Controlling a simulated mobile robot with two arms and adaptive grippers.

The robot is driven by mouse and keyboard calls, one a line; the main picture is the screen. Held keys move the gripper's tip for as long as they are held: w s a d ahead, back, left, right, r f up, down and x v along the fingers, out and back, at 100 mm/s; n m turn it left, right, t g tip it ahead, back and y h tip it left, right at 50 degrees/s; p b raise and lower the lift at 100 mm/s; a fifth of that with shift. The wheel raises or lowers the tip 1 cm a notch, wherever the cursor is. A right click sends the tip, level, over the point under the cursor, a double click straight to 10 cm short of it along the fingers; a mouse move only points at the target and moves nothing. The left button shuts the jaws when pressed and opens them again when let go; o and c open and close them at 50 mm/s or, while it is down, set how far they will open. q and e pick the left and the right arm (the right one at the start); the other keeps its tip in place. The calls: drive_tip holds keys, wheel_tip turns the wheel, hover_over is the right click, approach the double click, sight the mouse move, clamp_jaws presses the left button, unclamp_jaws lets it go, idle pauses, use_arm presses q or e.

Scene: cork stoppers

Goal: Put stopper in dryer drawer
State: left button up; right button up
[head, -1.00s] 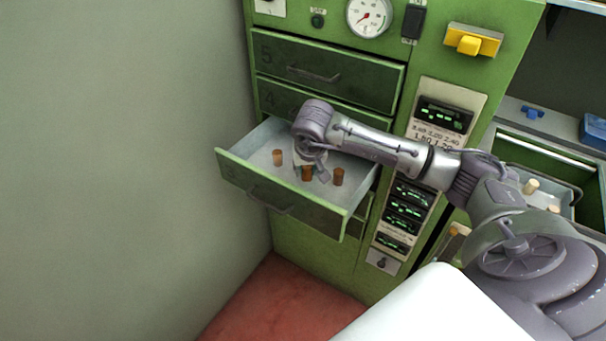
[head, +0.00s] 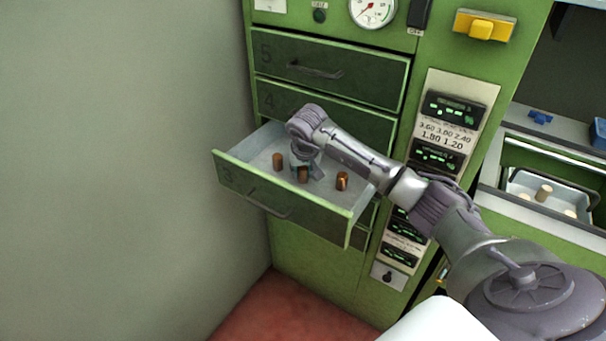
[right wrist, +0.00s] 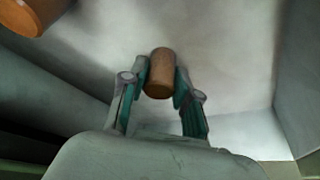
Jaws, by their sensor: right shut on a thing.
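The dryer drawer (head: 228,175) is pulled out of the green cabinet, below the closed drawers numbered 5 and 4. My right gripper (right wrist: 160,85) is inside the drawer's space, shut on a brown cork stopper (right wrist: 159,72). In the head view this seems to be the middle stopper (head: 303,175), with the gripper partly hidden behind my wrist. Another stopper (head: 278,161) stands to its left and one (head: 342,181) to its right, both in the drawer. Whether the held stopper touches the drawer floor is unclear. My left gripper is out of view.
A grey tray (head: 515,178) with pale stoppers (head: 544,193) sits in an opening at the right. Closed drawers (head: 325,72) are above the open one. A wall is close on the left. The panel with displays (head: 447,130) is behind my right arm.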

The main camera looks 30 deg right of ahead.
drive_tip(key=shift+r, duration=0.2)
drive_tip(key=shift+s+f, duration=0.1)
drive_tip(key=shift+f, duration=0.15)
drive_tip(key=o, duration=0.7)
drive_tip(key=shift+o, duration=0.2)
drive_tip(key=shift+r, duration=0.5)
drive_tip(key=v, duration=1.1)
drive_tip(key=shift+r, duration=0.15)
drive_tip(key=shift+s, duration=0.15)
